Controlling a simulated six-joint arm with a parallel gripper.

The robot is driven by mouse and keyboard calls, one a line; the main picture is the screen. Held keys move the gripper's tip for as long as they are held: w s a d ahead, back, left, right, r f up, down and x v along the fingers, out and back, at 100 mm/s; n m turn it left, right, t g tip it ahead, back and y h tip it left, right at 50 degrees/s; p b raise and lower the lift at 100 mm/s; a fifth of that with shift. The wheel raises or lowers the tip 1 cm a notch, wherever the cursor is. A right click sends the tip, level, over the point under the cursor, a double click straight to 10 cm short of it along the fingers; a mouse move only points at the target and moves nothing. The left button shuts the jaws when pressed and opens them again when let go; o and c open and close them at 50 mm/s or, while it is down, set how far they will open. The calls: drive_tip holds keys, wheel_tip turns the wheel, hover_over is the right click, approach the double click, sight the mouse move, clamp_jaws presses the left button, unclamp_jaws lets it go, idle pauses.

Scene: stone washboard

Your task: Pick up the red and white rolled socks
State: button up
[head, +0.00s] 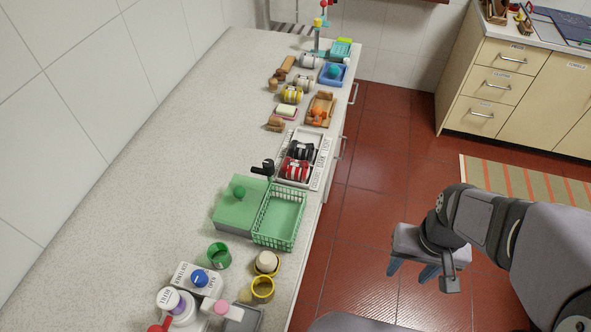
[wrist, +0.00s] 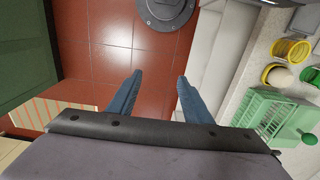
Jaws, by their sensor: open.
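The red and white rolled socks (head: 296,169) lie in a white tray (head: 321,177) on the stone counter, in the head view. A black and white rolled pair (head: 302,151) lies just behind them in the same tray. My gripper (head: 413,272) is over the red tiled floor, to the right of the counter and well apart from the socks. In the wrist view my gripper (wrist: 156,85) has its two blue fingers spread with nothing between them. The socks do not show in the wrist view.
A green wire basket (head: 279,217) and a green box (head: 238,205) stand in front of the tray. A black tap-like thing (head: 264,167) is left of it. Yellow rings, a green cup (head: 219,256) and bottles are nearer. The counter's left side is clear.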

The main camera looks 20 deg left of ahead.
drive_tip(key=m+y+b, duration=1.7)
drive_tip(key=m+b, duration=0.1)
drive_tip(key=b, duration=0.8)
approach(298, 168)
drive_tip(key=a+f, duration=0.2)
drive_tip(key=shift+a+f, duration=0.3)
drive_tip(key=shift+a, duration=0.05)
drive_tip(key=shift+w+a+r+y+b, duration=0.2)
drive_tip(key=shift+w+y+b, duration=0.1)
drive_tip(key=shift+y, duration=0.2)
drive_tip(key=shift+a+r, duration=0.15)
drive_tip(key=shift+w+a+p, duration=0.15)
drive_tip(key=shift+a+p, duration=0.7)
drive_tip(key=shift+a, duration=2.65)
